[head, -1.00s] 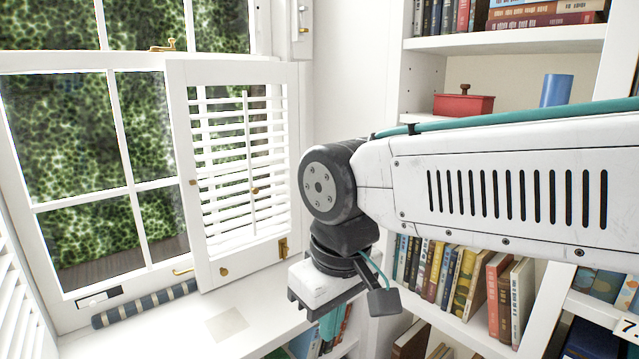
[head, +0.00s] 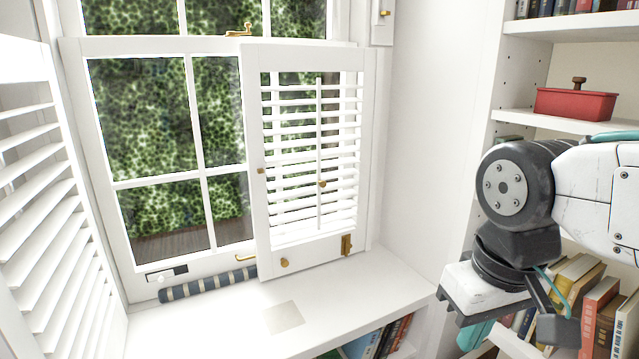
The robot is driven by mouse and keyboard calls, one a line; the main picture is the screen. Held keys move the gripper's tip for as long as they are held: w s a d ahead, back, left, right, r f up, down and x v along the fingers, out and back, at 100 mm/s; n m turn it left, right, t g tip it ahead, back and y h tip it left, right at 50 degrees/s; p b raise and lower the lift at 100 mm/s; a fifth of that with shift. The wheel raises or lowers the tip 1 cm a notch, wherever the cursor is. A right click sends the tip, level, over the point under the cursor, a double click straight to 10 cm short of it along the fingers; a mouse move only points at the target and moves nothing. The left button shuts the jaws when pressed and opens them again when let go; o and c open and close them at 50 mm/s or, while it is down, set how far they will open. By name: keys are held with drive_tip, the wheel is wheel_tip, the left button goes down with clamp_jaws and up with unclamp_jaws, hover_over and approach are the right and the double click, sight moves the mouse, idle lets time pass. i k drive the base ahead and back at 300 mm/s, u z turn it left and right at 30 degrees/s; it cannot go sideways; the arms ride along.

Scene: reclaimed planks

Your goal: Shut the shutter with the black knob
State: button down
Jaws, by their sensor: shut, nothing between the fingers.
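A louvred white shutter (head: 372,150) stands at the right side of the window, angled in front of part of the panes. It has a brass knob (head: 284,263) low on its frame and a brass latch at its lower right. Another louvred white shutter (head: 75,240) is at the left edge, swung out from the window and cut off by the picture. I see no black knob on either shutter. My gripper (head: 480,332) is at the lower right, pointing down, shut and empty, well apart from both shutters. Its fingertips are hard to make out.
A white sill (head: 365,290) runs below the window, with a striped blue roll (head: 205,284) against the frame and a pale square on top. Bookshelves (head: 570,25) with a red box (head: 576,103) stand at the right behind my arm. Space before the window is free.

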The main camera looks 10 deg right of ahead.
sight(65, 302)
drive_tip(key=k, duration=0.5)
drive_tip(key=z, duration=2)
drive_tip(key=k, duration=1.3)
drive_tip(key=u, duration=2.5)
drive_tip(key=i, duration=1)
drive_tip(key=z, duration=0.4)
